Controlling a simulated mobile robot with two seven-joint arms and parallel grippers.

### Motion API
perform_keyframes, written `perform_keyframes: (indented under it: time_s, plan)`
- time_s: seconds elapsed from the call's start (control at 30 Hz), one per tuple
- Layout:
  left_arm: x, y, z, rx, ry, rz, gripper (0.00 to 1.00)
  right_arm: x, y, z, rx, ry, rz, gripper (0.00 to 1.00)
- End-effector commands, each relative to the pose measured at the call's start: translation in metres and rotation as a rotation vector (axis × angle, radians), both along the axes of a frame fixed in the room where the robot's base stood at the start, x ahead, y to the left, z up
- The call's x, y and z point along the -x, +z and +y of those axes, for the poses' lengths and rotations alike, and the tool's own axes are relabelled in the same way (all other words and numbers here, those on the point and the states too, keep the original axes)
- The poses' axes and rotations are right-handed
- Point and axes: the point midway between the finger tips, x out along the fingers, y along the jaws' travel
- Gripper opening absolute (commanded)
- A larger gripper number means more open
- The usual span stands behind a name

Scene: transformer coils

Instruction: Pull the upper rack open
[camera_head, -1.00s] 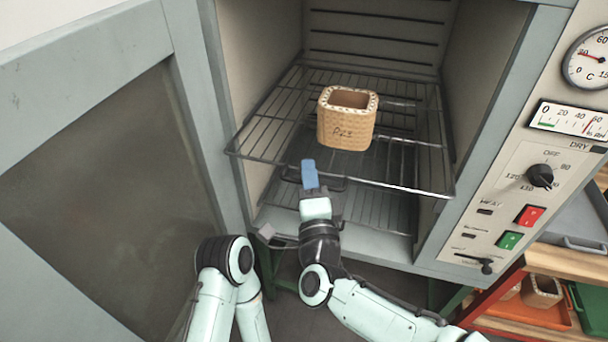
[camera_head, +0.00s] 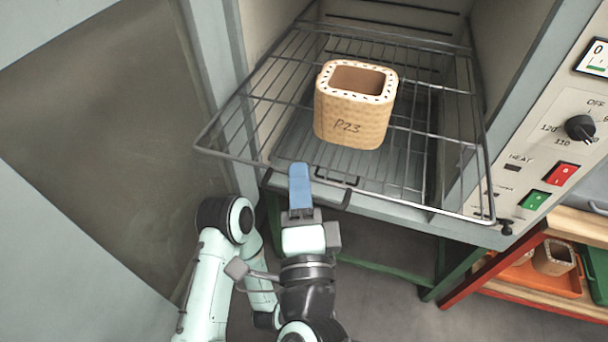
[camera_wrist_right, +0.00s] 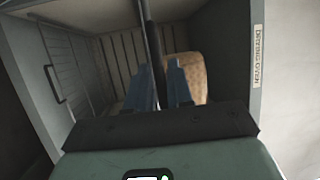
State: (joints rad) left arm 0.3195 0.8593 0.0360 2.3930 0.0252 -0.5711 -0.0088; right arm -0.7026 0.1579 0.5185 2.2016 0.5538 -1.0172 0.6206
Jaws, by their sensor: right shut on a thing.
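The upper rack (camera_head: 430,206) is a wire shelf that sticks out of the oven's mouth past its front edge. A tan coil (camera_head: 352,118) marked P23 stands upright on it. A dark handle (camera_head: 334,196) hangs at the rack's front rim. My right gripper (camera_head: 299,172), with blue fingers, is shut on this handle. In the right wrist view, a dark bar (camera_wrist_right: 152,45) runs between the fingers (camera_wrist_right: 160,84), and the coil (camera_wrist_right: 190,75) shows behind them. My left arm is folded at lower left; its gripper is not seen.
The open oven door (camera_head: 95,120) fills the left side. The control panel (camera_head: 545,150) with knob and switches is close to the rack's right side. A wooden shelf unit (camera_head: 535,292) with an orange tray stands at lower right. Grey floor (camera_head: 385,300) shows below.

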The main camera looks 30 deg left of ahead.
Motion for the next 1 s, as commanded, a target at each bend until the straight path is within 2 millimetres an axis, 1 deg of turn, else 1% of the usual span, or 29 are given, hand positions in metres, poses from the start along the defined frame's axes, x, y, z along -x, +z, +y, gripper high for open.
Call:
perform_keyframes:
  time_s: [0.03,0.27,0.3,0.33,0.87,1.0]
  plan:
    - [-0.0003,0.0005,0.0002,0.0,0.0,-0.001,0.0,0.0027,0.0109,0.0,-0.015,0.001,-0.024,0.0]
    - [-0.0001,0.0005,0.0001,0.0,0.0,-0.001,0.0,0.0026,0.0111,-0.0002,-0.015,0.001,-0.024,0.0]
    - [-0.0001,0.0005,0.0001,0.0,0.0,0.0,0.0,0.0027,0.011,-0.0001,-0.015,0.001,-0.024,0.34]
    - [-0.0001,0.0005,0.0001,0.0,0.0,0.0,0.0,0.0027,0.0107,0.0,-0.014,0.001,-0.023,0.36]
    - [0.0002,0.0002,-0.0001,0.0,0.0,0.001,0.0,0.0005,0.004,0.0,-0.006,0.0,-0.009,0.36]
    - [0.0001,0.0001,-0.0001,0.0,0.0,0.0,0.0,0.0043,0.0031,-0.0029,-0.005,0.001,-0.009,0.36]
